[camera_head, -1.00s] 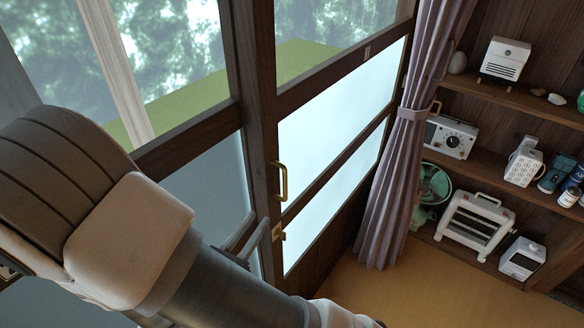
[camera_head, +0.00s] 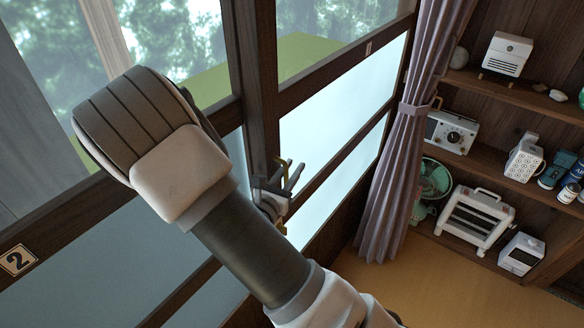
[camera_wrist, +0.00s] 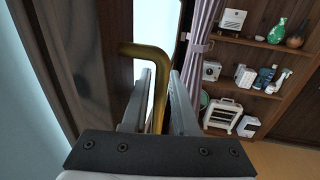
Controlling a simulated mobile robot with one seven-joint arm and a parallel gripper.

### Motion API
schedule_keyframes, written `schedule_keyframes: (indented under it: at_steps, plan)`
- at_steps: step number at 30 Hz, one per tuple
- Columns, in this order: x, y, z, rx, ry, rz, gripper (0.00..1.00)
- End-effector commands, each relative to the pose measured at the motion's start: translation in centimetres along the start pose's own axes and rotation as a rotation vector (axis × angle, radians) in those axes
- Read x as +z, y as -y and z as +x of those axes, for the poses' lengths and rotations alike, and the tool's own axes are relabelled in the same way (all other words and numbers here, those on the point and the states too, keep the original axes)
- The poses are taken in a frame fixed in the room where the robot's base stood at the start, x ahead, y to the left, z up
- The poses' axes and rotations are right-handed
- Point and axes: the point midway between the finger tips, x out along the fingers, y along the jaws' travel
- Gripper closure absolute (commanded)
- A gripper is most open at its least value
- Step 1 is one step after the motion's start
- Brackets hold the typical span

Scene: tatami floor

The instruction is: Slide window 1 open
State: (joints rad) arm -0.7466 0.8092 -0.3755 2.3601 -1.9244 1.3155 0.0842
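Window 1 (camera_head: 340,100) is the right sliding panel, with frosted lower panes in a dark wood frame and a small tag (camera_head: 368,48) on its rail. Its brass handle (camera_head: 284,163) is on the left upright of its frame. My gripper (camera_head: 290,177) is at this handle and partly covers it. In the wrist view the handle (camera_wrist: 158,85) stands between the two fingers of my gripper (camera_wrist: 165,90). My gripper is open. Contact with the left finger is unclear.
A panel tagged 2 (camera_head: 17,260) is at the left, partly behind my arm. A tied purple curtain (camera_head: 395,170) hangs right of window 1. Shelves (camera_head: 500,95) with appliances stand at the right. The tan floor (camera_head: 440,285) below is clear.

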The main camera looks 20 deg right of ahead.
Motion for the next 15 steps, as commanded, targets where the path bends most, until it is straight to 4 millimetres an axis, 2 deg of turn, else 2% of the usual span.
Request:
schedule_keyframes:
  at_steps: [9, 13, 15]
  plan:
    - [-0.01, 0.01, 0.28, 0.0, 0.0, 0.0, 0.73]
    - [0.0, 0.01, 0.26, 0.0, 0.0, 0.0, 0.96]
    - [0.0, 0.02, 0.26, 0.0, 0.0, 0.0, 1.0]
